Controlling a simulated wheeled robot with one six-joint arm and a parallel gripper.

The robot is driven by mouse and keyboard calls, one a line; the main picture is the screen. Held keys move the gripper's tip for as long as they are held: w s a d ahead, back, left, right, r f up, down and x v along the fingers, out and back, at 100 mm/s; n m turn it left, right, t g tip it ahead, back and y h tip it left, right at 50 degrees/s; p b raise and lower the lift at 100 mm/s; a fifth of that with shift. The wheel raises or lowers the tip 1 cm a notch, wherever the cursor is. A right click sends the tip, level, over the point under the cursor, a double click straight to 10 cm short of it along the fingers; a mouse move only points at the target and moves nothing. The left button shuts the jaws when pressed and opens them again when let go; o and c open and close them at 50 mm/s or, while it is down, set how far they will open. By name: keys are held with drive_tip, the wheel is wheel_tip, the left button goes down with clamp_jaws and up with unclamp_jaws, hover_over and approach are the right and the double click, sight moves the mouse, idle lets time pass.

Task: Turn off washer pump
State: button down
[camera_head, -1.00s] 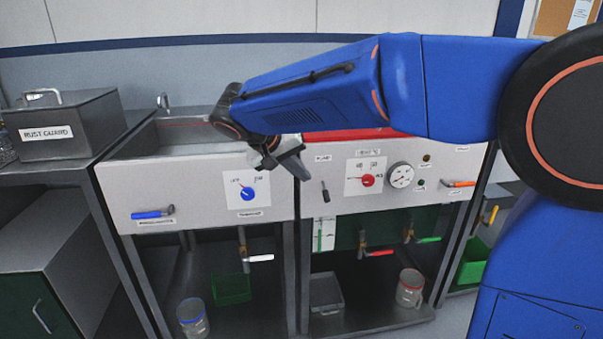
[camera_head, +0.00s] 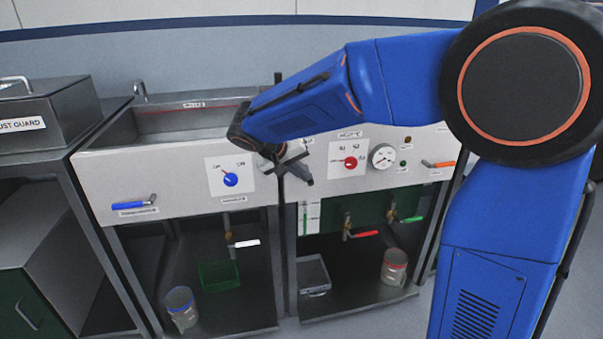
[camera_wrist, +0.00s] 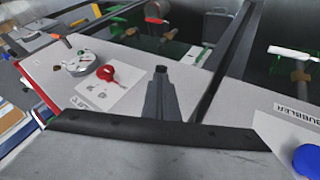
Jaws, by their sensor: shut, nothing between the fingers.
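My gripper (camera_head: 305,178) is shut and empty at the front panel of the right-hand sink unit, near the seam with the left unit. In the wrist view its closed fingers (camera_wrist: 161,82) point along the white panel (camera_wrist: 135,125). In the head view the black pump lever is hidden behind or merged with my fingertips. Whether they touch it, and which way it points, I cannot tell. In the wrist view no lever stands out clearly from the fingers.
A red knob (camera_head: 351,162) and a round gauge (camera_head: 383,156) are right of my gripper. A blue knob (camera_head: 231,180) is on the left panel. A blue-handled lever (camera_head: 128,205) is further left. Valves with coloured handles and jars are below.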

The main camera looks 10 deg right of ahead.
drive_tip(key=shift+d+f, duration=0.15)
drive_tip(key=shift+f, duration=0.6)
